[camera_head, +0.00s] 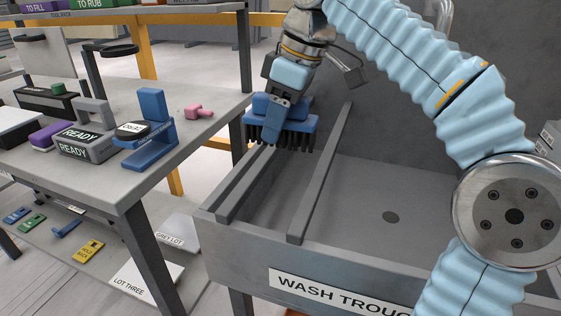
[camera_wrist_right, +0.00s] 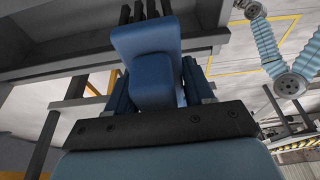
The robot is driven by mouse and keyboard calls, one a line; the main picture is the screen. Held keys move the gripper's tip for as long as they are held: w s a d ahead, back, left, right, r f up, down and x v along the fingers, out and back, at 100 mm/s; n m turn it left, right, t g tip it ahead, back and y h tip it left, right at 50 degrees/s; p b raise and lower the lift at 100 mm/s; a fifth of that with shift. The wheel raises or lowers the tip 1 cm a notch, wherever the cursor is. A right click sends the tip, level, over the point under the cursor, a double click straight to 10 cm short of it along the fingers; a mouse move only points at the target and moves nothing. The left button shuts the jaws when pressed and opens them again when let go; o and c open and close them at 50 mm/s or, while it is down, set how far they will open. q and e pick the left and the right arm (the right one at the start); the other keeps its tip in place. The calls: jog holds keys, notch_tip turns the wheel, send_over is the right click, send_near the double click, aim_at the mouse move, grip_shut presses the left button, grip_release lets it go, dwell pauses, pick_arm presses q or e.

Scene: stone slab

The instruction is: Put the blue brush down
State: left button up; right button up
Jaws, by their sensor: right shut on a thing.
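The blue brush (camera_head: 306,124) has a blue block with dark bristles facing down. In the head view it is over the left part of the wash trough (camera_head: 235,248), by the far ends of the two grey rails. My right gripper (camera_head: 277,122) is shut on the brush from above. In the right wrist view the brush (camera_wrist_right: 145,42) sits between the fingers (camera_wrist_right: 158,88). I cannot tell whether the bristles touch the rails or hang just above them. My left gripper is not in view.
The table at left (camera_head: 135,185) holds a blue stand (camera_head: 150,140), grey READY block (camera_head: 85,140) and pink piece (camera_head: 199,112). Lower shelf holds small coloured items.

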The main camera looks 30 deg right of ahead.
notch_tip(320, 180, down, 7)
dwell(0.3)
jog(key=shift+f, duration=0.25)
jog(key=o, duration=1)
jog(key=shift+r, duration=0.1)
jog(key=v, duration=1.2)
jog(key=shift+w+a+r, duration=0.2)
jog(key=shift+a+r, duration=0.1)
jog(key=shift+a, duration=0.05)
jog(key=shift+v, duration=0.75)
